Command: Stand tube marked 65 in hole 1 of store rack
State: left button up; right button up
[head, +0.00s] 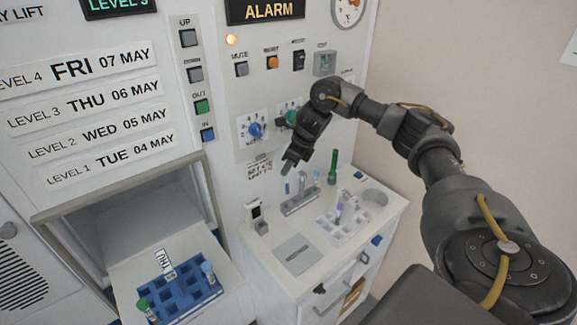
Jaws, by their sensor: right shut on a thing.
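My right gripper (289,166) is above the left end of a metal stand (300,201) on the white counter. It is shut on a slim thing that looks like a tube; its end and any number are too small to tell. A small blue piece (287,188) shows just below the fingertips. A blue rack (182,291) with a THU tag (165,262) sits at lower left, holding a green-capped tube (143,304) and a light-blue-capped tube (207,269). No hole numbers or tube markings are readable. My left gripper is out of view.
A white rack (352,229) on the counter holds a purple-capped tube (338,208). A panel with buttons and a blue knob (254,130) rises behind. A grey plate (296,254) lies at the counter's front left.

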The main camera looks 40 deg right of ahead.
jog(key=b, duration=0.3)
send_over(288, 194)
jog(key=shift+w+d+f, duration=0.1)
jog(key=shift+d+f, duration=0.05)
jog(key=shift+f, duration=1)
jog(key=shift+w+d+f, duration=0.1)
jog(key=shift+f, duration=1)
jog(key=shift+w, duration=0.1)
jog(key=shift+a+f+b, duration=0.1)
jog(key=shift+f+b, duration=0.4)
jog(key=shift+f, duration=0.4)
jog(key=shift+f+b, duration=0.25)
jog(key=shift+b, duration=0.15)
jog(key=shift+f, duration=0.35)
jog(key=o, duration=0.9)
